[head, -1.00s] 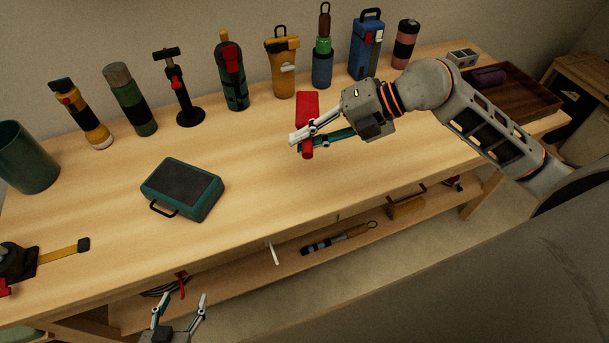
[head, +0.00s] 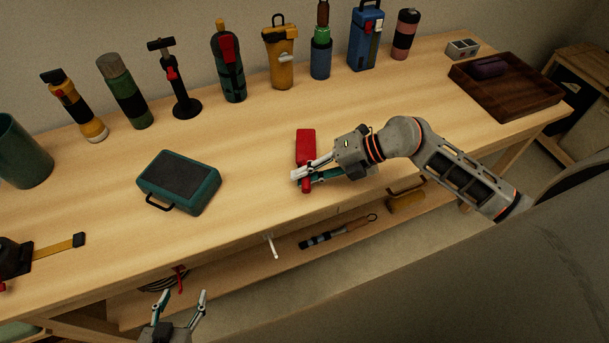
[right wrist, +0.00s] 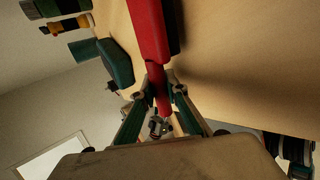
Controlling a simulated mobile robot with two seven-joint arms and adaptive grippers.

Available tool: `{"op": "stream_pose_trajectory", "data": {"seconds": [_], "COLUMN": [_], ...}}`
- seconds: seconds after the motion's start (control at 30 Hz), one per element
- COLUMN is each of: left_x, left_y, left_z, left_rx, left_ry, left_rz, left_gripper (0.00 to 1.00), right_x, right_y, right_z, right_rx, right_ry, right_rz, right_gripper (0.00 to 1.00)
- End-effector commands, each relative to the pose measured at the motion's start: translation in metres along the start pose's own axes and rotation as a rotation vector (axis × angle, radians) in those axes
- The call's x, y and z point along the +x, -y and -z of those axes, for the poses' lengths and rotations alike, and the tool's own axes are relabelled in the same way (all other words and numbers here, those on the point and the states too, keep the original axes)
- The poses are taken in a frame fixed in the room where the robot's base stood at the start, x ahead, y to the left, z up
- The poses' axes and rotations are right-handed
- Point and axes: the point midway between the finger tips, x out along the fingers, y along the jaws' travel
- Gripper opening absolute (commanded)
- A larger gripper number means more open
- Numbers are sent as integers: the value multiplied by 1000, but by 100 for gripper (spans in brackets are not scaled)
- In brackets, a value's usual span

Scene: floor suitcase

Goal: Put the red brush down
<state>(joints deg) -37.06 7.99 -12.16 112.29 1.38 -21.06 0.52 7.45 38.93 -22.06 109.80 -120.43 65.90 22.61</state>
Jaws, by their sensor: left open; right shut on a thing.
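The red brush (head: 306,145) is in my right gripper (head: 301,178) at the front middle of the table (head: 250,185). My right gripper is shut on its handle, and the wide red block end points toward the back of the table. In the right wrist view the brush (right wrist: 150,30) runs up from between the fingers (right wrist: 160,95), with a dark underside and a shadow on the wood beside it. I cannot tell whether the brush touches the tabletop. My left gripper (head: 182,303) is open and empty, low in front of the table's front edge.
A teal case (head: 180,182) lies left of the brush. Flashlights, bottles and a pump (head: 180,85) stand along the back. A dark wooden tray (head: 507,90) is at the right. The wood around the brush is clear. A lower shelf (head: 330,245) holds tools.

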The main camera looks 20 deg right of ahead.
Motion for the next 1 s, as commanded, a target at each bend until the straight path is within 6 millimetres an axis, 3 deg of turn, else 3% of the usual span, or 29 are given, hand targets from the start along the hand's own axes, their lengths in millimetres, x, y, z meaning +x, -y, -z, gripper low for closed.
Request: {"op": "stream_pose_trajectory", "data": {"seconds": [0.8,0.83,1.0], "left_x": [0,0,0], "left_y": [-1,-1,-1], "left_z": [-2,-2,-3], "left_rx": [-1,-1,-1], "left_ry": [1,1,2], "left_rz": [-1,-1,-1], "left_gripper": [55,55,55], "right_x": [8,8,9], "right_y": [13,13,13], "right_z": [0,0,1], "right_rx": [0,1,1], "right_ry": [0,0,-1], "right_rz": [2,3,3], "right_gripper": [0,19,21]}}
